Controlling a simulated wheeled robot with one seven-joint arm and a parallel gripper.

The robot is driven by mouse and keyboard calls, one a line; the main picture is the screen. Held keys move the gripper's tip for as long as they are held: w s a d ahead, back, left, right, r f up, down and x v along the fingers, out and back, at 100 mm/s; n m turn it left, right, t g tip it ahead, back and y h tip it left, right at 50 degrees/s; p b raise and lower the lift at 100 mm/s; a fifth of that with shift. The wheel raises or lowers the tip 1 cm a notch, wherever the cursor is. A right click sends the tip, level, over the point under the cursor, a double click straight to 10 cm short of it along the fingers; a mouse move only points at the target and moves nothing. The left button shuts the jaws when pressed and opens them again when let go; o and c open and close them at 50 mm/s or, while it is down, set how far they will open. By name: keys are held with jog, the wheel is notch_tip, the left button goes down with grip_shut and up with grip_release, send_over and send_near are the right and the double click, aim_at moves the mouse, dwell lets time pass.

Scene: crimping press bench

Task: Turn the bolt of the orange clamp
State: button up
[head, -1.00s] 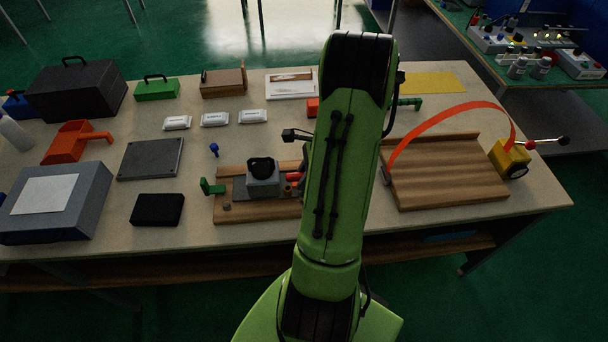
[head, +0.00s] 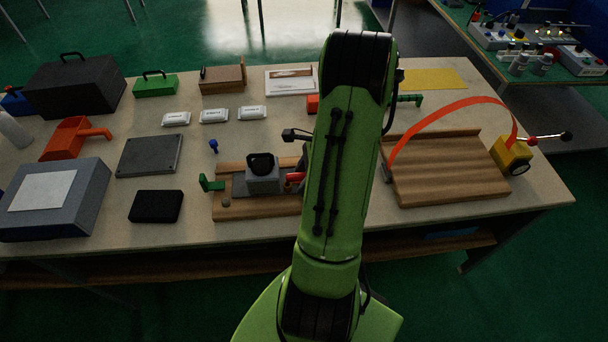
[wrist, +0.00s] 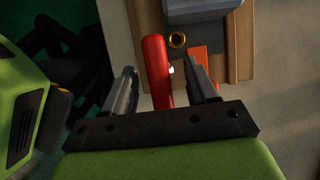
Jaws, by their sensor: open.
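In the wrist view a red handle (wrist: 156,68) stands between the two grey fingers of my gripper (wrist: 164,88), which is open. An orange part (wrist: 202,60) shows just beyond the right finger, on the wooden board; it may be the orange clamp. I cannot make out its bolt. In the head view the red handle (head: 294,178) shows partly at the right of the grey block (head: 262,180); my arm hides my gripper and the right end of the board.
The wooden board (head: 240,208) also carries a green clamp (head: 211,184). A black box (head: 156,206) lies to its left. A wooden tray (head: 445,175), with an orange band (head: 440,112) arching to a yellow block (head: 512,153), stands to the right of my arm.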

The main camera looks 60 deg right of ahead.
jog(key=shift+r, duration=0.1)
jog(key=p+v, duration=0.5)
jog(key=v, duration=1)
jog(key=shift+r, duration=0.25)
